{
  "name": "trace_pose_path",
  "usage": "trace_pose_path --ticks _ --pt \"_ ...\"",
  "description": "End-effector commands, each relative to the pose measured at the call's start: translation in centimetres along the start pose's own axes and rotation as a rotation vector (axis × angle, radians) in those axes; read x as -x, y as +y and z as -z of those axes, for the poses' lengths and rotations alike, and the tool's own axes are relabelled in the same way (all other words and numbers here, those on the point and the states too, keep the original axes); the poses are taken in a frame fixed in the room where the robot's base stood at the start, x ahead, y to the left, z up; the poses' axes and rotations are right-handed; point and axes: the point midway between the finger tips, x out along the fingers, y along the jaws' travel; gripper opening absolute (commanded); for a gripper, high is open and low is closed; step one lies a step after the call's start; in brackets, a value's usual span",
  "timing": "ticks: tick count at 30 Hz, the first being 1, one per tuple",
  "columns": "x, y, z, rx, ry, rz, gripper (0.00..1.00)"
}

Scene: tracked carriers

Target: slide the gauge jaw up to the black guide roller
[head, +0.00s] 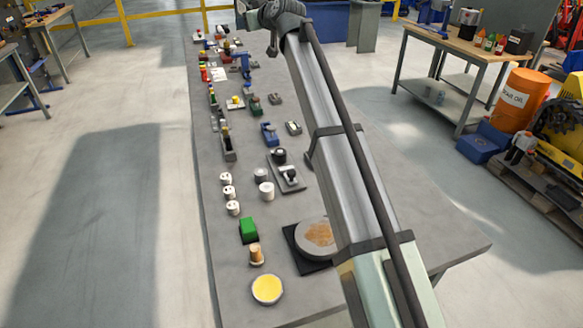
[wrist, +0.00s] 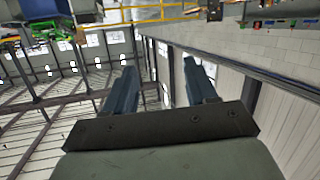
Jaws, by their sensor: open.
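A small grey fixture (head: 291,185) with dark parts on it lies on the long grey table, left of my arm in the head view. A black round piece (head: 279,155) stands at its far end, and a black knob-like part (head: 291,174) sits nearer its middle. These may be the guide roller and the gauge jaw, but they are too small to tell surely. My gripper (wrist: 160,66) is open and empty in the wrist view, its two fingers apart. It points at the building's walls and roof, away from the fixture. In the head view the arm reaches to the top edge.
The long table (head: 225,290) carries several small items along its left side. White cylinders (head: 266,191), a green block (head: 248,230), a yellow dish (head: 267,289) and a round disc on a black base (head: 308,268) lie nearby. An orange drum (head: 522,98) stands off to the right.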

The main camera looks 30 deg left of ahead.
Motion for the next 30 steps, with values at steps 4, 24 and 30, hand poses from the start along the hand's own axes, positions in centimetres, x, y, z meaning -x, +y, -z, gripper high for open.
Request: trace_pose_path --ticks 4,24,30 --pt "1.0 -8.6 5.8 0.076 0.034 0.091 0.57" --pt "6.0 -25.4 11.5 0.313 -0.024 0.303 0.57" --pt "5.8 -24.3 6.8 0.377 -0.165 0.323 0.57"
